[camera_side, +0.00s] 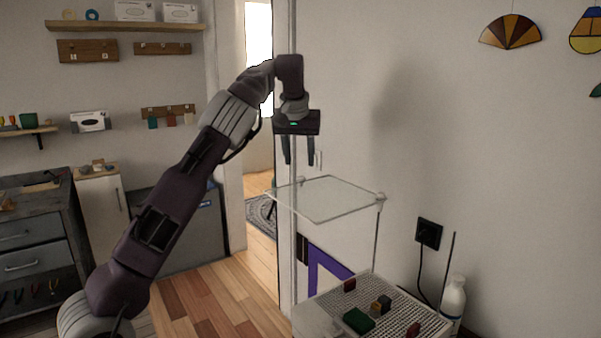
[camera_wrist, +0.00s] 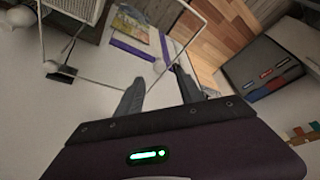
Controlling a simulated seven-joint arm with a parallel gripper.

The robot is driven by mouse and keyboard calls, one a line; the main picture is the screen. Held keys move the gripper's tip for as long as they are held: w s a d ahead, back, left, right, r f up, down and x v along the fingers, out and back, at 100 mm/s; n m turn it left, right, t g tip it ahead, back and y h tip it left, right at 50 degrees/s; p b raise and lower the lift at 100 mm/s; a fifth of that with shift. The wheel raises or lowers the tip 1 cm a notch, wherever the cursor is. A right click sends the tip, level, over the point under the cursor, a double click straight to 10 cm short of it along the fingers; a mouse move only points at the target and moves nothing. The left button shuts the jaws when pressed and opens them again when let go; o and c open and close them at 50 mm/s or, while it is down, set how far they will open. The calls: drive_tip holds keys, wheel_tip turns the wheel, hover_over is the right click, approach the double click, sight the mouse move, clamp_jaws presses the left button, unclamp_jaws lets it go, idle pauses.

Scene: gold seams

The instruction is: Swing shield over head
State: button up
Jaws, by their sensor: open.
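The shield (camera_side: 325,198) is a clear flat pane, held roughly level at the top of a thin upright post (camera_side: 378,245) above the grinder. In the wrist view its pale-edged pane (camera_wrist: 115,60) lies ahead of my fingers. The grinder (camera_side: 320,312) is a white box with a grid top at the bottom right; I cannot clearly tell its head among the small pieces on the grid. My gripper (camera_side: 299,158) points down, open and empty, above the pane's far left part. The fingers (camera_wrist: 160,80) overlap the pane's near edge in the wrist view; contact cannot be told.
Red, green and tan pieces (camera_side: 359,320) lie on the grid. A white bottle (camera_side: 453,302) and a thin dark rod (camera_side: 449,260) stand to its right. A wall socket (camera_side: 428,232) with a cable is behind. The wooden floor (camera_side: 205,300) left of the grinder is clear.

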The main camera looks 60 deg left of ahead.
sight(301, 177)
drive_tip(key=x, duration=0.5)
drive_tip(key=shift+f, duration=0.2)
drive_tip(key=shift+c, duration=0.2)
clamp_jaws()
idle(1.0)
